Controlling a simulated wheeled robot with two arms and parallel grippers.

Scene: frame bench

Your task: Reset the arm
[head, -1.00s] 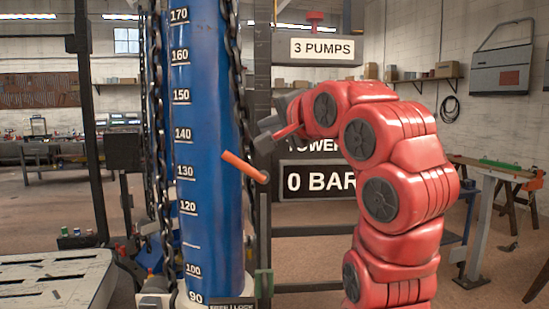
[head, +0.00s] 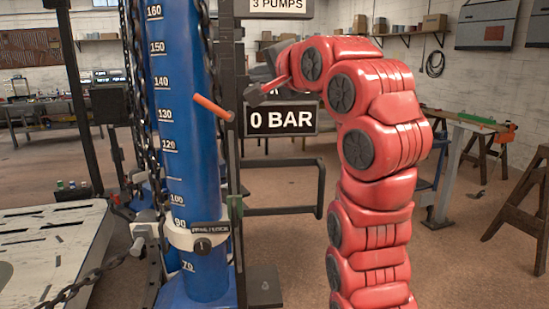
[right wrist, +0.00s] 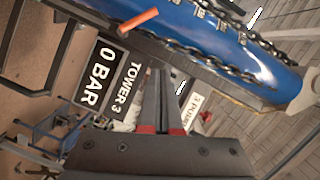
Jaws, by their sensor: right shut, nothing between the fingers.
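My right arm (head: 375,150) is red and stands upright, bending over at the top towards the left. Its dark gripper (head: 252,96) points left and slightly down, just above and right of the orange-red handle (head: 213,107) on the blue tower (head: 181,120). In the right wrist view the two gripper fingers (right wrist: 158,76) lie side by side, shut and empty. The orange handle (right wrist: 138,20) shows ahead of them there, apart from the fingertips. My left gripper is in neither view.
A black "0 BAR" sign (head: 283,121) hangs close behind the gripper. A black lever frame (head: 318,190) juts out below it. Chains (head: 137,60) run down the tower. A pale slatted platform (head: 45,250) stands left. Open floor lies around a workbench (head: 465,123) at right.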

